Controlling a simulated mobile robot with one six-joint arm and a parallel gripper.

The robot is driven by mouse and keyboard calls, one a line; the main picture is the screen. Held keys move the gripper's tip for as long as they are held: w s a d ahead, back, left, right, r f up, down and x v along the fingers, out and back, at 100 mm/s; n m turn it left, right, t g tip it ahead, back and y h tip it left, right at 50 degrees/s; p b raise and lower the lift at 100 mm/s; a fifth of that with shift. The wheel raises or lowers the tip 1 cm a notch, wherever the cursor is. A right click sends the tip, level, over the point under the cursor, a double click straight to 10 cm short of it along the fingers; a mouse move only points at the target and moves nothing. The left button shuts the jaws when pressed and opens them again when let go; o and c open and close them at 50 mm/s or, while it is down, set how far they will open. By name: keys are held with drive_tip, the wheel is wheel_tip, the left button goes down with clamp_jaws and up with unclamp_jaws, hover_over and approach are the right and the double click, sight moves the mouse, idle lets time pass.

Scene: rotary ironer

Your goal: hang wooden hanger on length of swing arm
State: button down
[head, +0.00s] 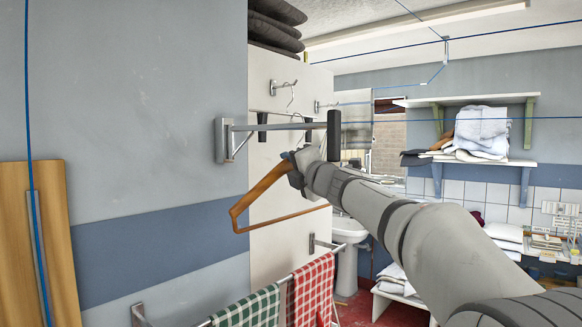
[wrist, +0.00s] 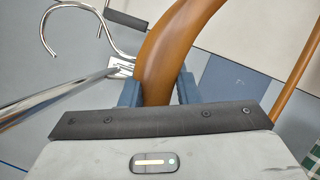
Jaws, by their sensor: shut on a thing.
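The wooden hanger (head: 256,196) is brown and tilted, with its long bottom bar low and its wide end toward the left. My gripper (head: 297,166) is shut on the hanger's wooden shoulder near the neck. In the wrist view the wood (wrist: 162,45) passes between the fingers of my gripper (wrist: 158,92), and the chrome hook (wrist: 45,33) curves free at upper left. The swing arm (head: 270,127) is a metal bar from a wall plate to a black end (head: 334,135), just above my gripper. It also shows in the wrist view (wrist: 60,98). I cannot tell whether the hook touches it.
A rack with a green checked towel (head: 247,308) and a red checked towel (head: 311,290) stands below. Coat hooks (head: 284,87) are on the white panel behind. Blue lines (head: 450,119) cross the room. A sink (head: 348,229) and shelves stand farther back.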

sight(279, 174)
drive_tip(key=shift+s+a+r+b, duration=0.3)
drive_tip(key=shift+s+a, duration=0.3)
drive_tip(key=shift+s, duration=0.25)
drive_tip(key=shift+s+a+r+b, duration=0.2)
drive_tip(key=shift+s+a+r, duration=0.3)
drive_tip(key=shift+s, duration=0.3)
drive_tip(key=shift+s+f+b, duration=0.85)
drive_tip(key=shift+s+b, duration=0.05)
drive_tip(key=shift+b, duration=0.05)
drive_tip(key=shift+w+a+f, duration=0.3)
drive_tip(key=shift+a+f, duration=0.05)
drive_tip(key=shift+f, duration=0.25)
drive_tip(key=shift+s+d, duration=0.15)
